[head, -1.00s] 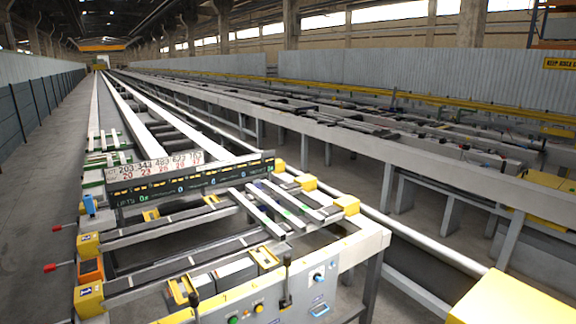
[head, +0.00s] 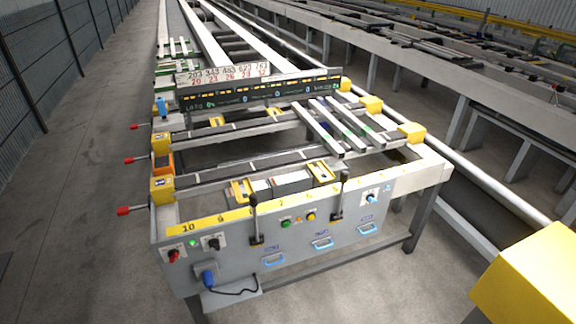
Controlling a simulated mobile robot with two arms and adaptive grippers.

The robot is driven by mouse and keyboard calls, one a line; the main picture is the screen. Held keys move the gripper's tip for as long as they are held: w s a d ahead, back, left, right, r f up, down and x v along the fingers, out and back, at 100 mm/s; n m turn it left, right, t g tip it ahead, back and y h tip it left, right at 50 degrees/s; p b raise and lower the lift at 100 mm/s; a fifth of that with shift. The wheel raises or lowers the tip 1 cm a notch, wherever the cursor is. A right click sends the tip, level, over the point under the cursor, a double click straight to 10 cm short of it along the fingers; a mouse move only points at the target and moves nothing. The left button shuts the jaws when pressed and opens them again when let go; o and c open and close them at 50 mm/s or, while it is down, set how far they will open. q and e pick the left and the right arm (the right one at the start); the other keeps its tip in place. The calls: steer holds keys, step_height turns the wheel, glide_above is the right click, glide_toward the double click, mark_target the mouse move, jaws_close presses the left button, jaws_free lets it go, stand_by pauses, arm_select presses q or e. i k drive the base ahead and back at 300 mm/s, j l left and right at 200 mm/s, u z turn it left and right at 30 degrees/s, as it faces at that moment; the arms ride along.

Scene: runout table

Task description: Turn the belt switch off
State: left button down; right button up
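A grey control panel (head: 230,259) spans the front of the runout table. At its left end are a red knob (head: 173,255) and a black rotary switch (head: 213,243) with a small green light (head: 193,243) between them. A green button (head: 286,223) and an orange button (head: 311,216) sit near the middle. A blue knob on a white plate (head: 371,198) sits at the right. The labels are too small to read, so I cannot tell which one is the belt switch. Neither of my grippers is in view.
Two black levers (head: 254,215) (head: 338,192) stand up from the panel. Blue drawer handles (head: 322,243) and a blue plug with a cable (head: 208,278) are below. Red-tipped rods (head: 124,210) stick out left. A yellow block (head: 536,281) fills the lower right. The left floor is clear.

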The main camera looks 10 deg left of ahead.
mark_target(174, 254)
steer(key=u, duration=1.4)
